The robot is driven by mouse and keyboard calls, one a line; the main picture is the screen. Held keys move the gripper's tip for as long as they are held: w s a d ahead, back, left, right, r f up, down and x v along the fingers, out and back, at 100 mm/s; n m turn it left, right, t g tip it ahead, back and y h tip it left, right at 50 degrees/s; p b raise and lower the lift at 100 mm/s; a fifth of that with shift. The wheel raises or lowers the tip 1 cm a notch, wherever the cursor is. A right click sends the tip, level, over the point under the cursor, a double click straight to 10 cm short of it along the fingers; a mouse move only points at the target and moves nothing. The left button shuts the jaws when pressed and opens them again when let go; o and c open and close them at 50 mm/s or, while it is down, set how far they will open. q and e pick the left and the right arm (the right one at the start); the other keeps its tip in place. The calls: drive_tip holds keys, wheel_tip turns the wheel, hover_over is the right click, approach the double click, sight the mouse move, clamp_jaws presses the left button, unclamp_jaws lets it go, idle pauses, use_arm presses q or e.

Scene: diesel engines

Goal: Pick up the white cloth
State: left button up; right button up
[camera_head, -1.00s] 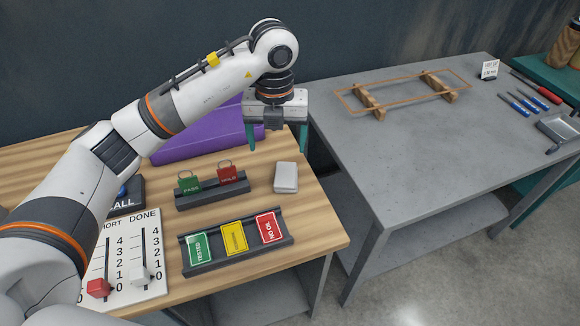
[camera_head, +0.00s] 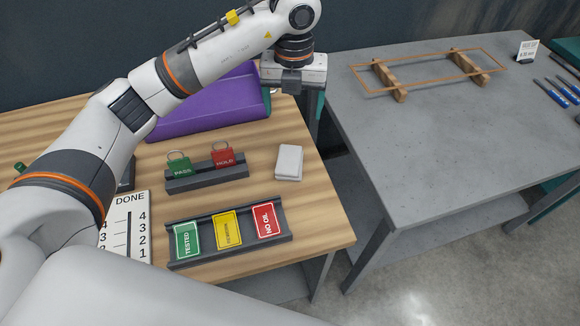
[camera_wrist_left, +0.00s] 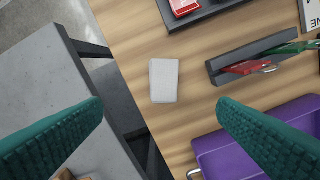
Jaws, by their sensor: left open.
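The white cloth (camera_head: 289,162) is a small folded pad lying flat on the wooden table, right of the red HOLD tag. It also shows in the left wrist view (camera_wrist_left: 164,80), above and between the fingers. My left gripper (camera_head: 294,100) hangs near the table's far right corner, beyond the cloth and apart from it. Its two green fingers (camera_wrist_left: 160,115) are spread wide with nothing between them. My right gripper is not seen; a white arm link of mine crosses the bottom of the head view.
A purple bin (camera_head: 205,108) stands behind the cloth. A rack with PASS and HOLD tags (camera_head: 207,179) is left of it, and a card tray (camera_head: 230,243) is in front. A grey table (camera_head: 440,150) holding a wooden frame (camera_head: 425,72) stands right, across a gap.

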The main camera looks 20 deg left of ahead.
use_arm(q)
wheel_tip(320, 180, down, 6)
drive_tip(key=f+b, duration=0.1)
drive_tip(key=b, duration=0.4)
drive_tip(key=p, duration=0.1)
hover_over(290, 158)
drive_tip(key=f, duration=0.5)
drive_tip(key=shift+d+f, duration=0.35)
drive_tip(key=shift+f, duration=0.05)
drive_tip(key=f, duration=0.1)
drive_tip(key=f+p, duration=0.1)
drive_tip(key=f, duration=0.2)
drive_tip(key=shift+a+f+p, duration=0.1)
drive_tip(key=shift+a+p, duration=0.25)
drive_tip(key=shift+p, duration=0.05)
drive_tip(key=shift+f, duration=0.6)
drive_tip(key=c, duration=1.1)
drive_tip(key=shift+c, duration=0.2)
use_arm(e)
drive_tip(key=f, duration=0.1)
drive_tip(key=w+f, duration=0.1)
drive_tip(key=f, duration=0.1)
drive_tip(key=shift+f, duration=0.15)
use_arm(q)
drive_tip(key=shift+r, duration=0.15)
wheel_tip(290, 158, up, 10)
drive_tip(key=shift+f+b, duration=0.1)
drive_tip(key=shift+b, duration=0.7)
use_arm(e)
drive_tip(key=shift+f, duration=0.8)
